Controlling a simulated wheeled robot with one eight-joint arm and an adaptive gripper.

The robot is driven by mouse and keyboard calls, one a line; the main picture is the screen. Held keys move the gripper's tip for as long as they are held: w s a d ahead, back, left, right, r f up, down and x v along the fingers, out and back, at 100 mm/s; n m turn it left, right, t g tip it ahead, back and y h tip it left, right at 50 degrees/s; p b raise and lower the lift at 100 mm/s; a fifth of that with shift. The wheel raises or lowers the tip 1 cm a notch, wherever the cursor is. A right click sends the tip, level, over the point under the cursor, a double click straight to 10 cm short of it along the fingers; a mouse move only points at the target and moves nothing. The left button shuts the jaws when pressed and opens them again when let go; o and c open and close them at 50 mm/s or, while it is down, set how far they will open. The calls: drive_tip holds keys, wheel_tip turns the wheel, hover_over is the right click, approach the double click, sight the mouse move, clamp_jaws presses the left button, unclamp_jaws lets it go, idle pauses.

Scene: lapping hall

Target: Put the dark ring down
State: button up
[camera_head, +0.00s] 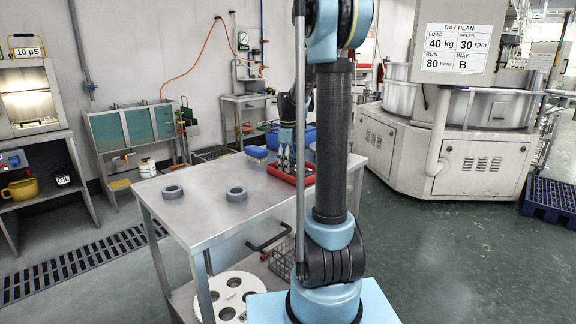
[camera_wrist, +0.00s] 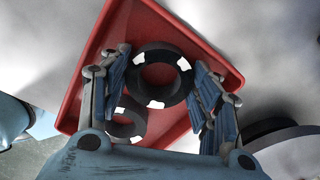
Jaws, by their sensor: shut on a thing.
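My gripper (camera_wrist: 163,85) is shut on a dark ring (camera_wrist: 146,72) with several white patches on its rim. In the wrist view the ring is between the two fingers, over the red tray (camera_wrist: 205,45). I cannot tell whether it touches the tray floor. A second dark ring (camera_wrist: 116,130) with white patches lies in the tray, partly hidden behind the first ring and the left finger. In the head view my gripper (camera_head: 284,164) is at the red tray (camera_head: 278,174) at the table's far end; the held ring cannot be made out there.
Two grey rings, one at left (camera_head: 172,191) and one nearer the middle (camera_head: 236,194), lie on the metal table (camera_head: 205,215). Blue bins (camera_head: 278,138) stand behind the tray. A wire basket (camera_head: 285,255) and a white holed disc (camera_head: 232,290) are below the tabletop.

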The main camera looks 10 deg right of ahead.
drive_tip(key=o, duration=1.2)
drive_tip(key=shift+c, duration=0.2)
drive_tip(key=shift+r, duration=0.1)
wheel_tip(320, 180, up, 11)
drive_tip(key=s+n, duration=0.5)
drive_tip(key=s, duration=0.4)
drive_tip(key=s+f+n+t, duration=0.1)
drive_tip(key=s+f+n, duration=0.8)
drive_tip(key=s, duration=0.4)
drive_tip(key=s+f+n+t, duration=0.1)
drive_tip(key=s+f+n, duration=0.8)
drive_tip(key=s+n, duration=0.2)
drive_tip(key=shift+s+f, duration=0.4)
drive_tip(key=shift+s, duration=0.45)
drive_tip(key=shift+d, duration=0.1)
